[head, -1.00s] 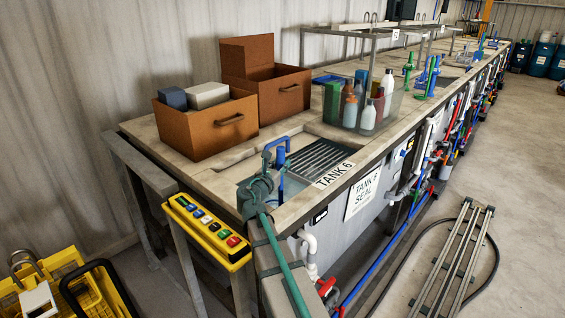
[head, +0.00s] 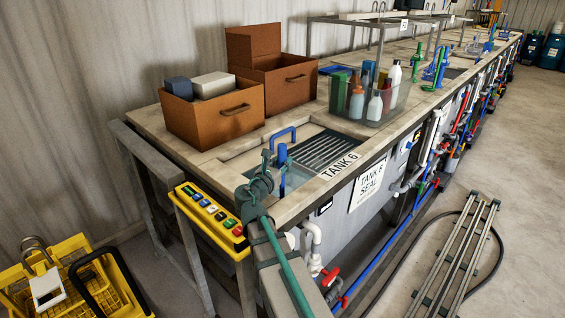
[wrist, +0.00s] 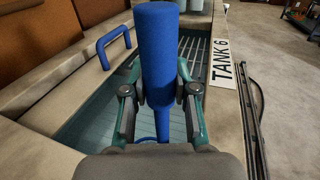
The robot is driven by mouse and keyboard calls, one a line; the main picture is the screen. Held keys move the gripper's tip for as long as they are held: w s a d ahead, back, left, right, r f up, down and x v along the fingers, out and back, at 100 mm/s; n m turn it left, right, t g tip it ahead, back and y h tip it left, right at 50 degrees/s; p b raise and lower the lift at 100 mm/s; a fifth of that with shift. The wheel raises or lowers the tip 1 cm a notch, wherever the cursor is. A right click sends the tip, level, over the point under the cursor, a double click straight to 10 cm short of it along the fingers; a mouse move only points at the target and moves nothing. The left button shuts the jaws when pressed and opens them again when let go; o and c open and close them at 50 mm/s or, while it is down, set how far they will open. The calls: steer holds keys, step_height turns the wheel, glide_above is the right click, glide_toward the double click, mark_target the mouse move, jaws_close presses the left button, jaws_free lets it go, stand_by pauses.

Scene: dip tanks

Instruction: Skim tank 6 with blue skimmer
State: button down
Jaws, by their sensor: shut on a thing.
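The blue skimmer (wrist: 157,45) stands roughly upright over tank 6, its thick handle large in the wrist view; it also shows in the head view (head: 282,157). My gripper (wrist: 160,92) is shut on the handle, one finger on each side; in the head view my gripper (head: 268,162) is at the tank's near end. A thin blue curve below my fingers seems to be the skimmer's lower part, mostly hidden. Tank 6 (head: 298,178) holds pale blue-green liquid, with a slatted grate at its far end. Its white "TANK 6" label (head: 340,165) lies on the right rim.
A blue arched handle (wrist: 113,42) stands on the tank's left rim. Brown boxes (head: 225,112) sit on the bench behind. A clear bin of bottles (head: 372,98) stands beyond the grate. A yellow button panel (head: 210,215) is at the bench's near end.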

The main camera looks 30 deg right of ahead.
step_height(320, 180, up, 14)
steer(key=p, duration=0.8)
steer(key=shift+f, duration=0.15)
steer(key=shift+r, duration=0.65)
